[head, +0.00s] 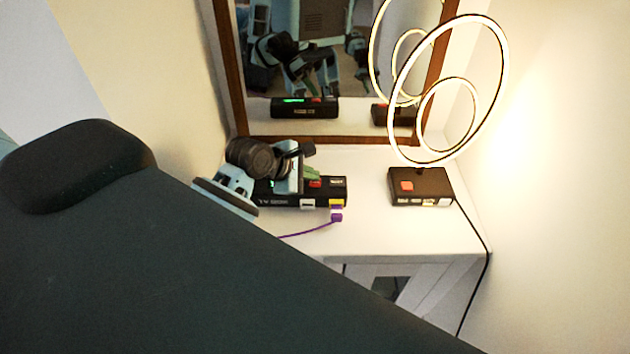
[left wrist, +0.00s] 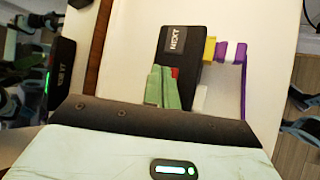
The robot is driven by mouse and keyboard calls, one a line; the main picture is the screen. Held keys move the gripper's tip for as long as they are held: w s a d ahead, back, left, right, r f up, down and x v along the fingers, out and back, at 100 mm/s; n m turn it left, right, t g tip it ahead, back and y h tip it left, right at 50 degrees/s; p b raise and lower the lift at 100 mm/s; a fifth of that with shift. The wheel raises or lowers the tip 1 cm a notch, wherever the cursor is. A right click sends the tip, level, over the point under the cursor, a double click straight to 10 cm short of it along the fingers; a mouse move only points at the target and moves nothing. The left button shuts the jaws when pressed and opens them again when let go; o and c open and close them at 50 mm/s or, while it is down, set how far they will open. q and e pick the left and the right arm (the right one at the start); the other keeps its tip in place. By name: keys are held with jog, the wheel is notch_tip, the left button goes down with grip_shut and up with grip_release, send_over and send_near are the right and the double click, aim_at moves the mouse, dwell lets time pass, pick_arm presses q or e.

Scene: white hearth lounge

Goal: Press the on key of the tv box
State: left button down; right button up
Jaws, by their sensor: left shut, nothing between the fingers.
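The black tv box (head: 338,192) sits on the white cabinet top, in front of the mirror. A red key (head: 315,183) and a dark key marked NEXT (left wrist: 175,38) show on its top; the left part of the top is hidden by my left gripper. My left gripper (head: 311,173) is over the box, its green fingers shut and empty. In the left wrist view the fingers (left wrist: 161,84) lie beside the red key (left wrist: 175,72), partly covering it. I cannot tell whether they touch the box. My right gripper is not in view.
A second black box (head: 425,183) with a red key stands to the right, below a lit ring lamp (head: 398,85). A purple plug and cable (head: 336,217) run from the tv box. The wood-framed mirror (head: 340,141) stands close behind; a green light shows in its reflection.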

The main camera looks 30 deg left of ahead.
aim_at(311, 184)
pick_arm(q)
jog(key=shift+r, duration=0.45)
jog(key=shift+r, duration=2.5)
